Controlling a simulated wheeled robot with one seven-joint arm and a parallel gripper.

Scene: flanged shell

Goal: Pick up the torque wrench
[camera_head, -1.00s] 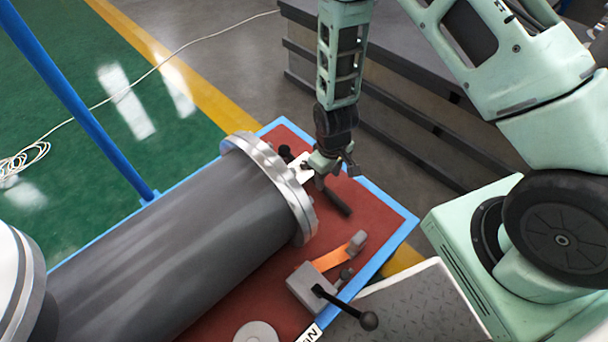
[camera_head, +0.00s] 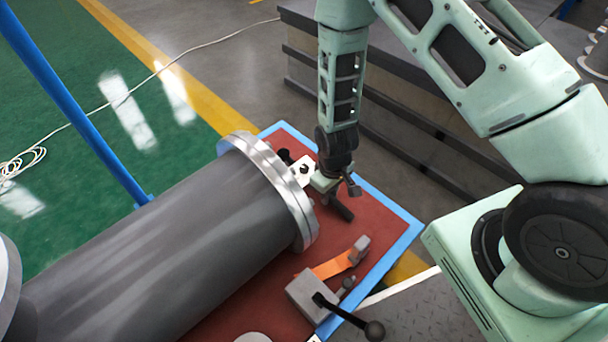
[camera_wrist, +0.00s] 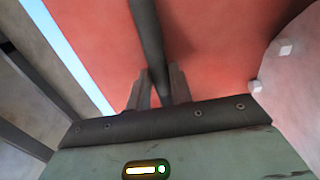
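The torque wrench (camera_head: 342,210) is a dark, slim bar lying on the red table top, just right of the grey cylinder's flange. Part of it is hidden under my gripper. In the wrist view its dark shaft (camera_wrist: 148,35) runs from the top edge down between my two fingers. My gripper (camera_head: 338,194) points down over the wrench, very close to it. In the wrist view the fingers of my gripper (camera_wrist: 160,78) stand on either side of the shaft and look open; whether either touches it is unclear.
The large grey flanged cylinder (camera_head: 190,235) lies just left of my gripper. A toggle clamp (camera_head: 312,296) with a black-knobbed lever and an orange part (camera_head: 333,265) stand nearer. The blue table edge (camera_head: 385,205) is to the right. Red surface between is free.

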